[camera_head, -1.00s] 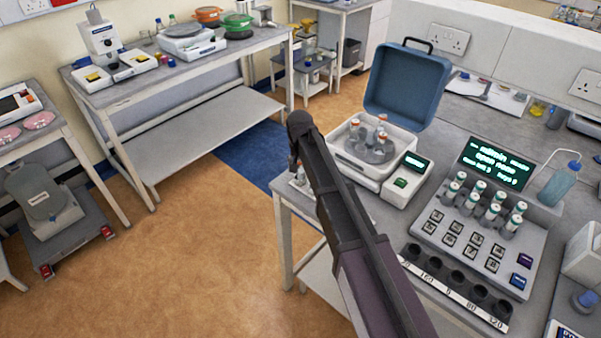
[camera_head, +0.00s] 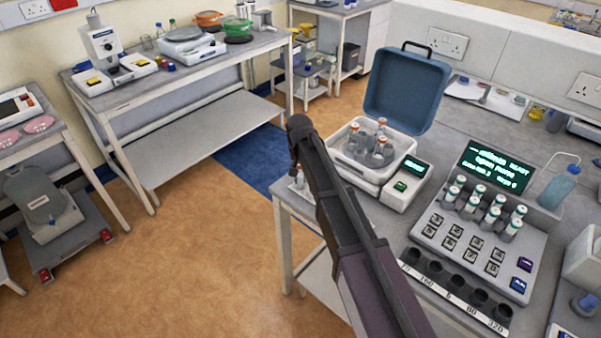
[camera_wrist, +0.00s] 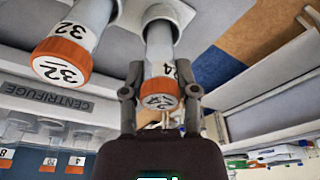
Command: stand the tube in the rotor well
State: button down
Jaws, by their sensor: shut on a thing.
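In the wrist view my gripper (camera_wrist: 160,92) is shut on a tube (camera_wrist: 160,52) with a white label and an orange cap marked 24. The cap lies between the fingertips. The tube's far end meets a pale round socket; how deep it sits I cannot tell. A similar tube marked 32 (camera_wrist: 82,42) stands beside it in another pale socket. In the head view the centrifuge (camera_head: 362,183) has its blue lid (camera_head: 405,92) open. Its grey rotor (camera_head: 360,157) holds several orange-capped tubes (camera_head: 382,127).
A console (camera_head: 478,240) with several teal-capped tubes stands right of the centrifuge. A row of dark wells (camera_head: 455,287) lies in front of it. The bench's left edge is close to my arm. Open floor (camera_head: 200,250) lies left of the bench.

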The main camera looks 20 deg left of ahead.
jog(key=shift+r, duration=0.2)
notch_tip(320, 180, up, 10)
jog(key=p, duration=1)
jog(key=shift+f, duration=0.2)
dwell(0.4)
jog(key=shift+f, duration=0.25)
